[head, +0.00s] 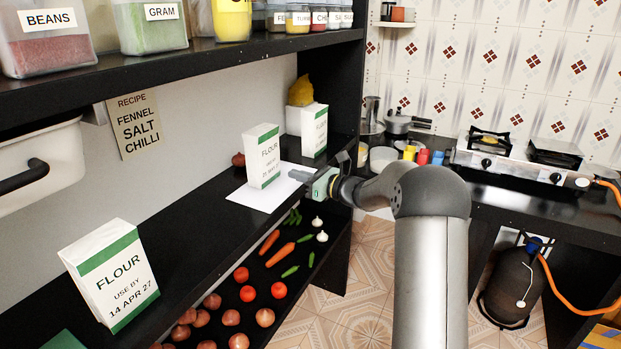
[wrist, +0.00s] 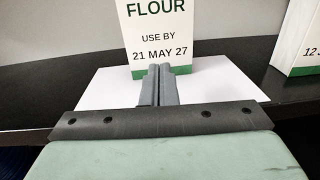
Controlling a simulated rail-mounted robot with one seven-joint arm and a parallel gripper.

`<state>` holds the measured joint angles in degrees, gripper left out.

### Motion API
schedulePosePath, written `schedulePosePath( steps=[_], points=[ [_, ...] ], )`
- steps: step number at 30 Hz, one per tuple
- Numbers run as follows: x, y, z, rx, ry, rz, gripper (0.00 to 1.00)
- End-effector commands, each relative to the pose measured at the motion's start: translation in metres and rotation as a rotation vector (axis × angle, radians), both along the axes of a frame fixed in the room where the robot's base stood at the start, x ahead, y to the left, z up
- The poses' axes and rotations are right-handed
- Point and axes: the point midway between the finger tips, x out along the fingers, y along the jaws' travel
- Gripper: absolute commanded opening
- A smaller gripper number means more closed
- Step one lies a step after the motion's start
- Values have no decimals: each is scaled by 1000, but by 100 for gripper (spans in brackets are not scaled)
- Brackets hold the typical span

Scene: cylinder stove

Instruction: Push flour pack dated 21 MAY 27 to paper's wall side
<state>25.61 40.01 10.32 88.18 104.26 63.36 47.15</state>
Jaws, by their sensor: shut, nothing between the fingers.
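The flour pack dated 21 MAY 27 (head: 263,157) is white with green bands and stands upright on a white paper (head: 262,197) on the black shelf. In the wrist view the same pack (wrist: 158,35) is straight ahead, its date readable and its top cut off. The paper (wrist: 100,86) spreads to both sides of it. My gripper (head: 296,175) is shut and empty, low in front of the pack's printed face. In the wrist view the closed fingertips (wrist: 161,72) overlap the pack's lower edge; I cannot tell whether they touch it.
Another flour pack (head: 314,131) stands to the right, near the shelf's end, and also shows in the wrist view (wrist: 300,40). A flour pack dated 14 APR 27 (head: 110,274) stands nearer, at left. Vegetables (head: 277,290) lie on the shelf below. An upper shelf (head: 180,66) hangs above.

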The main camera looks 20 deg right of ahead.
Motion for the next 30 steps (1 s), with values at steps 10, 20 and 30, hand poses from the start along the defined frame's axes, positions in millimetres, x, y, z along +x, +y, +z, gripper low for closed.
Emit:
schedulePosePath(
  steps=[10,20,30],
  points=[
    [40,37,1,-1,-1,0,0],
    [45,42,0,0,0,-1,0],
    [65,65,-2,1,-1,2,0]
  ],
)
